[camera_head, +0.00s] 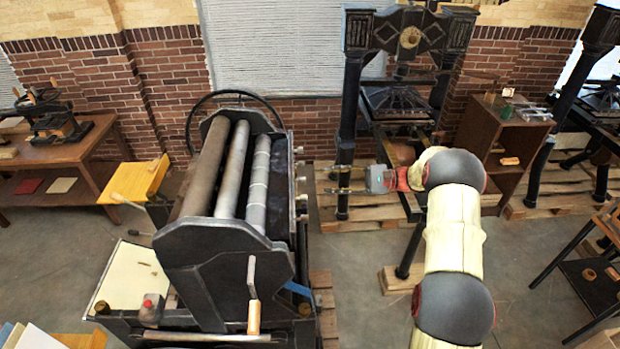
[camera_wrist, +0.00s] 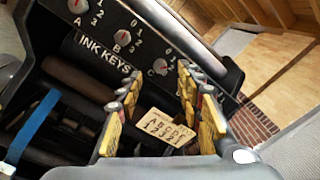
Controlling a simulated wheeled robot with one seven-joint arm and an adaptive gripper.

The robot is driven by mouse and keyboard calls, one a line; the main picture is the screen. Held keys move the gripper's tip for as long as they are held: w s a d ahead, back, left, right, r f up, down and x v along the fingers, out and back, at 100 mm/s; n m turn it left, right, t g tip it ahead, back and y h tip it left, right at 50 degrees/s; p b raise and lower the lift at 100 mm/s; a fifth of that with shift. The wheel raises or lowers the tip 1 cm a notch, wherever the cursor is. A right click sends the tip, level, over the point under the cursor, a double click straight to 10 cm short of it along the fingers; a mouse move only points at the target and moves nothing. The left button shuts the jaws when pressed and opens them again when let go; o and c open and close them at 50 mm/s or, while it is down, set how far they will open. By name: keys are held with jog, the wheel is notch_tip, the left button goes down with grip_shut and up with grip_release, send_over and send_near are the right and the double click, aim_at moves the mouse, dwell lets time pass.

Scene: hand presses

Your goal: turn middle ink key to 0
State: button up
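In the wrist view a dark panel marked INK KEYS carries a row of pale round knobs, A (camera_wrist: 77,5), B (camera_wrist: 121,38) and C (camera_wrist: 160,66), each with small numbers beside it. The middle ink key is B; I cannot tell which number it points at. In the head view the keys show only as small knobs on the press's right side (camera_head: 300,178). My gripper (camera_head: 330,181) is open and empty to the right of them, apart from the press. In the wrist view its yellow-padded fingers (camera_wrist: 158,80) are spread, their tips nearest knob C.
A cream card (camera_wrist: 167,127) with letters over digits shows between my fingers. The roller press (camera_head: 215,240) fills the left middle, with a crank handle (camera_head: 253,300) in front. A tall black hand press (camera_head: 350,110) on a pallet stands behind my gripper. A wooden cabinet (camera_head: 500,140) stands right.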

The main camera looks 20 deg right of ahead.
aim_at(300, 180)
jog(key=p+x, duration=0.2)
jog(key=x, duration=0.5)
jog(key=shift+w+f, duration=0.2)
jog(key=shift+f, duration=0.05)
jog(key=c, duration=0.9)
grip_shut()
